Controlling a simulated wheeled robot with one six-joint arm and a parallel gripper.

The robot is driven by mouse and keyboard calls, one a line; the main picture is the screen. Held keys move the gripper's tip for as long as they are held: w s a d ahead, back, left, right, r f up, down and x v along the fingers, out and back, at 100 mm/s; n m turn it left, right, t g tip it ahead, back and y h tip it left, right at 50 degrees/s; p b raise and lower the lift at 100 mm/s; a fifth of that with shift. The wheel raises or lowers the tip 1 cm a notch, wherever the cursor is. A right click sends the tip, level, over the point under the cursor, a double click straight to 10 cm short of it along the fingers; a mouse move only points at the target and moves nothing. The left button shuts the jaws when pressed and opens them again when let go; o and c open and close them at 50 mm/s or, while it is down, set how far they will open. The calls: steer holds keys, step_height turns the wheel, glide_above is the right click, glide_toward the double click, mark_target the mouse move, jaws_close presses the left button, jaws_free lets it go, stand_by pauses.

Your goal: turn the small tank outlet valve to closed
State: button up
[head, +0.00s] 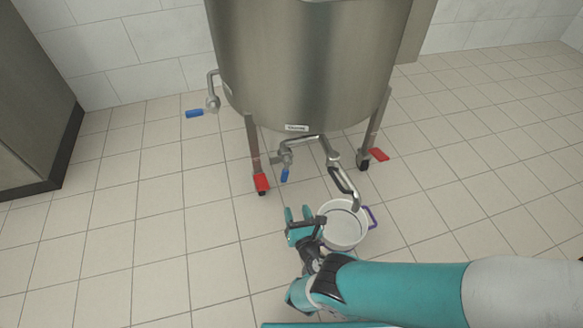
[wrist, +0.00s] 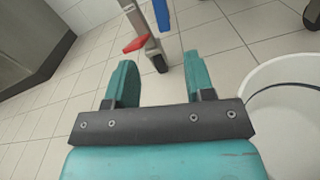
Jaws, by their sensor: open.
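A steel tank (head: 310,65) stands on legs. Under its front, an outlet valve (head: 286,156) sits at the left end of a bent steel pipe (head: 310,139). Its blue lever (head: 285,175) hangs down, roughly crosswise to the pipe's horizontal run. In the wrist view a blue lever (wrist: 161,14) shows at the top, ahead of the gap between my fingers; its far end is cut off. My gripper (head: 298,213) is open and empty, below and in front of the lever and apart from it. Both fingers of my gripper (wrist: 160,75) show in the wrist view.
A white bucket (head: 343,225) with a purple handle stands under the spout (head: 345,185), close right of my gripper. Another valve with a blue lever (head: 194,114) is on the tank's left side. Red pedals (head: 261,182) mark the wheeled legs. Tiled floor is clear at left.

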steer(key=b, duration=1.1)
glide_toward(285, 177)
steer(key=x, duration=0.4)
steer(key=shift+w+f, duration=0.15)
steer(key=shift+f, duration=0.15)
steer(key=b+x, duration=0.2)
steer(key=b, duration=0.3)
steer(key=shift+w, duration=0.3)
steer(key=b+x, duration=0.1)
steer(key=x, duration=0.1)
steer(key=b+x, duration=0.1)
steer(key=x, duration=0.1)
steer(key=b+x, duration=0.1)
steer(key=x, duration=0.1)
steer(key=shift+r, duration=0.35)
steer(key=shift+c, duration=0.2)
steer(key=shift+s, duration=0.1)
jaws_close()
